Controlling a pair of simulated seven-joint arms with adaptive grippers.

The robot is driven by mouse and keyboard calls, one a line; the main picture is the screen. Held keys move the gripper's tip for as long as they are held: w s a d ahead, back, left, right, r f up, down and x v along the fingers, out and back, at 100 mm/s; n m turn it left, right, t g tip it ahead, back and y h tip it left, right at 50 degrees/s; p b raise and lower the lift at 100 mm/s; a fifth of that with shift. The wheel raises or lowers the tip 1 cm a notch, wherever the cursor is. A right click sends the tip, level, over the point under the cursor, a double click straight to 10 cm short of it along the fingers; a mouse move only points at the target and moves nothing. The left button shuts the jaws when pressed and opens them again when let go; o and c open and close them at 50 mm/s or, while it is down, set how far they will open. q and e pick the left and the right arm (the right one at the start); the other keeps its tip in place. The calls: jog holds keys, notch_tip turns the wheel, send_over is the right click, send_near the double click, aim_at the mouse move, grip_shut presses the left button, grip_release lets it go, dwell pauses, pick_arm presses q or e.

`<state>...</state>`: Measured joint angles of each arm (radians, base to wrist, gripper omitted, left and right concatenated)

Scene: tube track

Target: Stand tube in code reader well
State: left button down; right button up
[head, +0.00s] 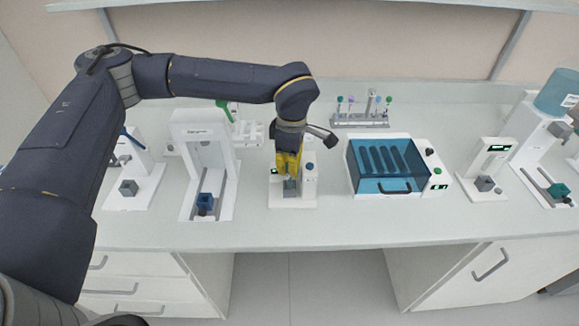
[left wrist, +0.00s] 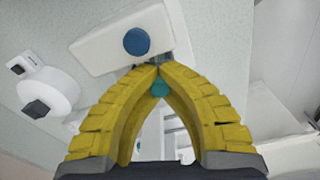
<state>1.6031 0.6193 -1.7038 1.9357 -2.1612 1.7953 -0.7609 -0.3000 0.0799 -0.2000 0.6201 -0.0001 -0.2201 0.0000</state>
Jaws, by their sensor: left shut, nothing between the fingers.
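My left gripper (head: 289,172) is over the white station in the middle of the bench, which has a small green-lit display and a blue button. Its yellow fingers are shut, with their tips together in the left wrist view (left wrist: 159,68), and hold nothing. A teal round thing (left wrist: 160,89), which looks like a tube cap, shows beyond the fingers in the left wrist view. The grey well block (head: 290,188) of the station is partly hidden by the fingers. Whether a tube stands in it I cannot tell. My right gripper is not in view.
A rack (head: 360,121) with several capped tubes stands at the back. A blue-lidded box (head: 385,165) is right of the station, and a tall white frame (head: 205,155) is left. More devices stand at both ends. The front bench strip is clear.

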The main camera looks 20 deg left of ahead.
pick_arm(q)
jog(key=shift+f, duration=0.45)
jog(key=c, duration=1.5)
grip_release()
jog(key=shift+r, duration=0.15)
